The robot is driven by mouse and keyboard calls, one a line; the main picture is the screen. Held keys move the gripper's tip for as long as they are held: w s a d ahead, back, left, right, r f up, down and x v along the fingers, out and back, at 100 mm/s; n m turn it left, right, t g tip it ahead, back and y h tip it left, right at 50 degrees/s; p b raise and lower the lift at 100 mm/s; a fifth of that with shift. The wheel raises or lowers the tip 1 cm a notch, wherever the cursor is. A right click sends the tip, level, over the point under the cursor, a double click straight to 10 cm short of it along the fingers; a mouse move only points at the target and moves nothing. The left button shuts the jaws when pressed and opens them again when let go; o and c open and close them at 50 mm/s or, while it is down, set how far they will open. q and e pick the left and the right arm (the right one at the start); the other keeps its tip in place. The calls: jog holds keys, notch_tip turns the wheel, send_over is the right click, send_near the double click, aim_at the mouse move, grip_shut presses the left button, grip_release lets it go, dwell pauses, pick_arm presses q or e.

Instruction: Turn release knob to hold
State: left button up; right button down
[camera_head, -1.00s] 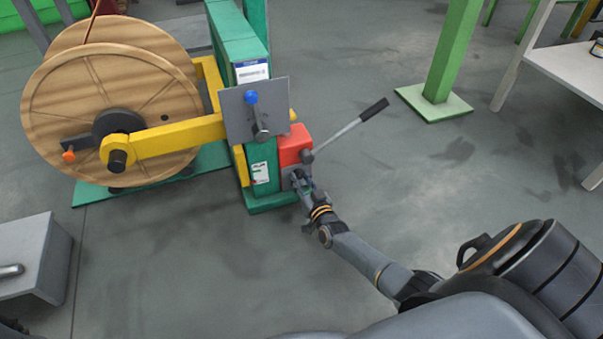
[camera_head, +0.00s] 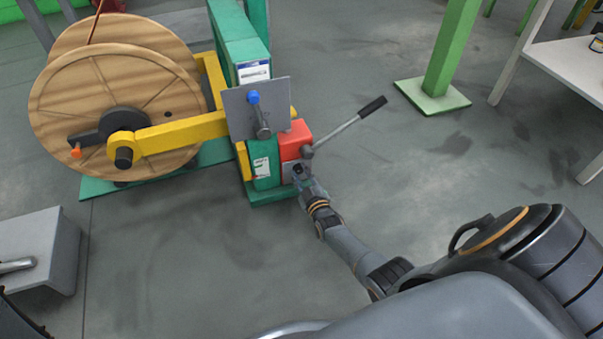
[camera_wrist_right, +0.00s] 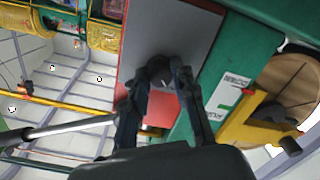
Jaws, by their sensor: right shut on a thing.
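The release knob (camera_wrist_right: 160,72) is a dark round knob on a grey plate (camera_wrist_right: 172,30) in the right wrist view. The plate is on the front of a red box (camera_head: 293,140) at the foot of the green machine post. My right gripper (camera_wrist_right: 165,80) is shut on the knob, one finger on each side of it. In the head view my right gripper (camera_head: 302,178) reaches the lower part of the box and covers most of the knob. My left gripper is not in view.
A lever with a black grip (camera_head: 372,107) sticks out to the right from the red box, close above my right gripper. A grey panel with a blue-tipped handle (camera_head: 254,98) stands above. A wooden reel (camera_head: 75,110) is at left.

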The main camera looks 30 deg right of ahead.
dwell(0.6)
jog(key=c, duration=1.1)
grip_release()
jog(key=shift+o, duration=0.2)
